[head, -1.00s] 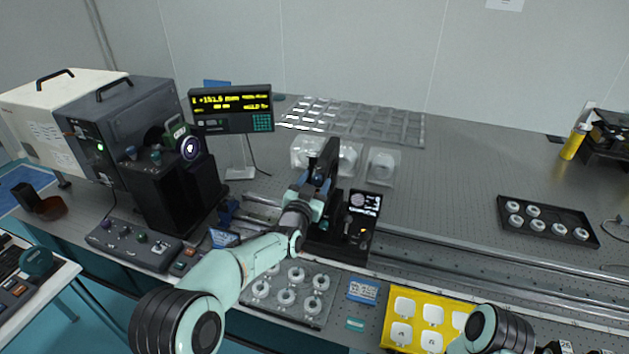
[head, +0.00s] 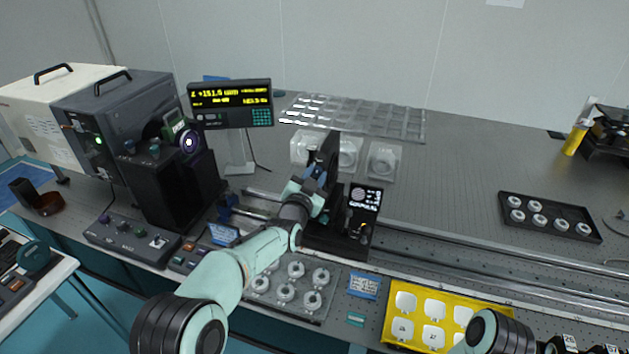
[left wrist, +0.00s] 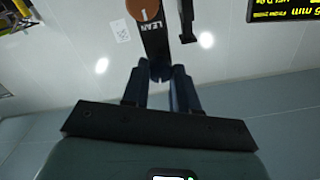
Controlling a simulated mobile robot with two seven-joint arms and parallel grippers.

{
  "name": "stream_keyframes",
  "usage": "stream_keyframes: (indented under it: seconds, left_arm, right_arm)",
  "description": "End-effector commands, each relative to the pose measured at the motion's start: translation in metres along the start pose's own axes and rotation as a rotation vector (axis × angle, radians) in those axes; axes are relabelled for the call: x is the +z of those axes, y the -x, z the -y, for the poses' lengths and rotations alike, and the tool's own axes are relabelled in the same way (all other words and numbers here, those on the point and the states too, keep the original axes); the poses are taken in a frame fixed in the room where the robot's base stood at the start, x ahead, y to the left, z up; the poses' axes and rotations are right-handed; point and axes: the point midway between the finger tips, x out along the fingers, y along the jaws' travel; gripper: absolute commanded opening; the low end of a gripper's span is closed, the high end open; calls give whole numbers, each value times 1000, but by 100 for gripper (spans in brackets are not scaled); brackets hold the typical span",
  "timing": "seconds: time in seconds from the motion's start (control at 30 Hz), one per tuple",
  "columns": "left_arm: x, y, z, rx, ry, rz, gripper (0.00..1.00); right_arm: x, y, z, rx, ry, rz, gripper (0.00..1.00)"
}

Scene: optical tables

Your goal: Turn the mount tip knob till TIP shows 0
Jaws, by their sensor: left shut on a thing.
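My left gripper (head: 318,178) reaches the tall black mount (head: 326,150) on the rail in the middle of the table. In the left wrist view its fingers (left wrist: 161,76) are closed at the end of a black bar (left wrist: 155,42) with white letters, which look like LEAN. A brown round disc (left wrist: 144,10) sits at the bar's other end. I cannot tell a tip knob apart from the bar. A small dark screen (head: 365,198) stands beside the mount; its text is too small to read. My right gripper is out of view.
A yellow-lettered display (head: 230,103) stands behind, left of the mount. Clear boxes (head: 382,160) stand behind it. A lens tray (head: 322,300), a yellow tray (head: 394,318) and a control box (head: 133,243) lie in front. The table's back right is mostly free.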

Motion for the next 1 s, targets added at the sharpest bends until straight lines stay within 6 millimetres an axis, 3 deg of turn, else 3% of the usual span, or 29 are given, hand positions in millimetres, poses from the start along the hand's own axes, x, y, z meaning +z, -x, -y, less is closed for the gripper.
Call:
stream_keyframes:
  seconds: [0.4,1.0]
  left_arm:
    - [1,1,-1,-5,-391,-6,0]
    - [1,0,-1,-7,-960,-5,0]
  right_arm:
    - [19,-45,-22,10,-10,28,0]
    - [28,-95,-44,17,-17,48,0]
